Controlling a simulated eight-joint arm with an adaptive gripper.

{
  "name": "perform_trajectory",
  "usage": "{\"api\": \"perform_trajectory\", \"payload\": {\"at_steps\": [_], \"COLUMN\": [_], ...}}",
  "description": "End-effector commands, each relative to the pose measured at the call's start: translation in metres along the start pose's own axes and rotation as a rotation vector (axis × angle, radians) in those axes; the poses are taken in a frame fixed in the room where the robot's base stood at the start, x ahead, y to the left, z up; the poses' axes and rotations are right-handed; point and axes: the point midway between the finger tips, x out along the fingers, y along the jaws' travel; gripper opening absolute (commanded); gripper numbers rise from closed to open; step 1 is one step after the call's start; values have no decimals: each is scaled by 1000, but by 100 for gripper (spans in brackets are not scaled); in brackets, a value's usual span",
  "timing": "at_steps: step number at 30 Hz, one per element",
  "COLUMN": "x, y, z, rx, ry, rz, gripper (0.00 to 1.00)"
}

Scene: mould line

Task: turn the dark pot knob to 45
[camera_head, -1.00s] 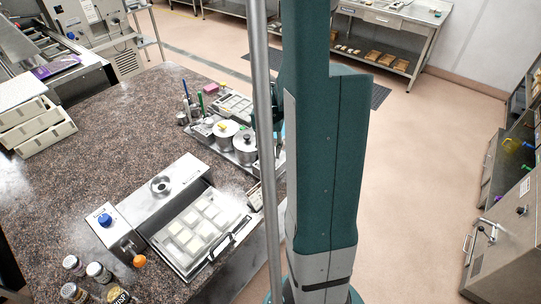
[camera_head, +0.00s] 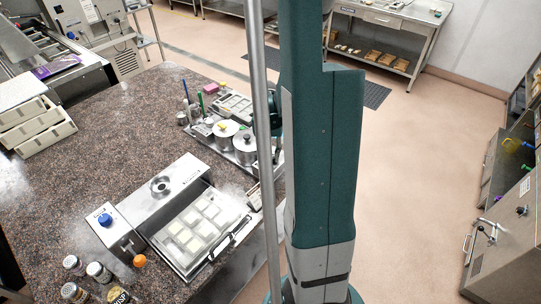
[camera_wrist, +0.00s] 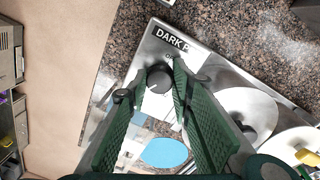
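The dark pot knob (camera_wrist: 159,79) is a round dark grey knob on a metal panel (camera_wrist: 143,60) in the wrist view. My gripper (camera_wrist: 151,82) is open, with one green finger on each side of the knob. I cannot tell whether the fingertips touch it. The knob's setting is not readable. In the head view the knob and my gripper are hidden behind my arm.
Two lidded pots (camera_head: 227,130) (camera_head: 245,145) stand in the metal station, close to my arm. A metal unit with a mould tray (camera_head: 200,228) sits on the speckled counter (camera_head: 120,130). Small jars (camera_head: 99,271) stand at its front. Floor right of my arm is clear.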

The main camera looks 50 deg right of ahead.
Motion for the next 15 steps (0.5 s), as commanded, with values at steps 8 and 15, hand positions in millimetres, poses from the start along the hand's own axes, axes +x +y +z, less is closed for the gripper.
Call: {"api": "perform_trajectory", "payload": {"at_steps": [8,15], "x": [2,0], "y": [0,0], "z": [1,0], "rx": [-73,-117], "ry": [4,6], "rz": [0,0], "gripper": [11,11]}}
